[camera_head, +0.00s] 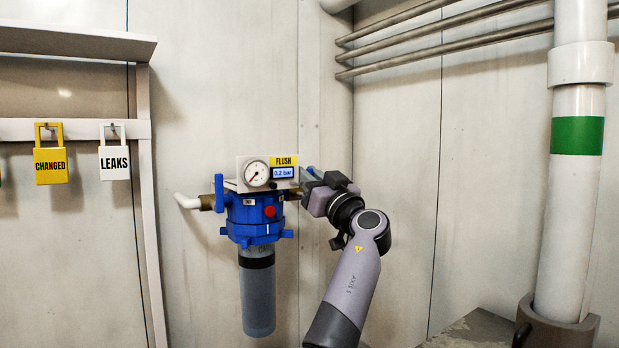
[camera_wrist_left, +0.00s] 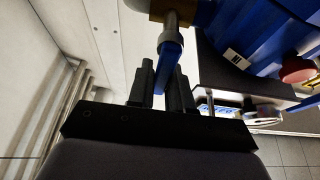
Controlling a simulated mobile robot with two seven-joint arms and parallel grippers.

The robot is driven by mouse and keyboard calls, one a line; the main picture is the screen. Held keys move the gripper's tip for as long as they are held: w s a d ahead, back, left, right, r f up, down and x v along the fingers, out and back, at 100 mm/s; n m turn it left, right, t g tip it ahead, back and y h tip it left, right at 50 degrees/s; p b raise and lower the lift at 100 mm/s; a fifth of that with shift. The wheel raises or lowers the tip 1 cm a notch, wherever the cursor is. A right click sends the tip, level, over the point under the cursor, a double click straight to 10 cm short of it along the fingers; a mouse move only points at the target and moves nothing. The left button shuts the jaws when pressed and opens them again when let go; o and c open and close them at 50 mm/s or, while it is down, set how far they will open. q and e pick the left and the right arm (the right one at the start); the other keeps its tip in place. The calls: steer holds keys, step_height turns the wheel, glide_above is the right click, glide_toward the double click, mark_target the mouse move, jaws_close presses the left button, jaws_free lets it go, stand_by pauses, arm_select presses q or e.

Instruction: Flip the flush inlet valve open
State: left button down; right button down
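The flush filter unit has a blue housing (camera_head: 255,219) on the wall. A blue lever, the flush inlet valve handle (camera_wrist_left: 167,62), hangs from a metal stem on its right side. My left gripper (camera_head: 312,178) is at that right side, and its fingers hide much of the lever in the head view. In the left wrist view the two dark fingers (camera_wrist_left: 165,88) stand close on either side of the lever and look closed on it. Another blue handle (camera_head: 219,192) stands upright on the unit's left side. My right gripper is not in view.
A round gauge (camera_head: 256,173) and a FLUSH display reading 0.2 bar (camera_head: 283,172) sit above the housing. A red button (camera_head: 269,211) is on its front. Yellow CHANGED (camera_head: 50,165) and white LEAKS (camera_head: 114,162) tags hang at left. A white pipe (camera_head: 575,210) stands at right.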

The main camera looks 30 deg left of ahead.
arm_select(q)
steer(key=shift+w+m+t+h, duration=0.1)
steer(key=shift+m+t+h, duration=0.2)
steer(key=shift+m+t, duration=0.15)
steer(key=m, duration=0.1)
steer(key=m+t+p, duration=0.1)
steer(key=m, duration=0.1)
steer(key=shift+w+d+h, duration=0.15)
steer(key=shift+w+h, duration=0.15)
steer(key=shift+w, duration=0.05)
steer(key=shift+w+d+f+m+t+h+p, duration=0.25)
steer(key=shift+w+f+m+t+h+p, duration=0.65)
steer(key=shift+m+p, duration=2.2)
steer(key=shift+w+d+f+m+g+h+p, duration=0.15)
steer(key=shift+f+m+h+p, duration=0.4)
steer(key=shift+m+h+p, duration=1.75)
steer(key=shift+w+d+f+m+t+h+p, duration=0.3)
steer(key=shift+w+f+m+t+p, duration=0.3)
steer(key=shift+m+p, duration=3.25)
steer(key=shift+s+f, duration=0.1)
steer(key=shift+f, duration=0.05)
steer(key=c, duration=1.4)
jaws_free()
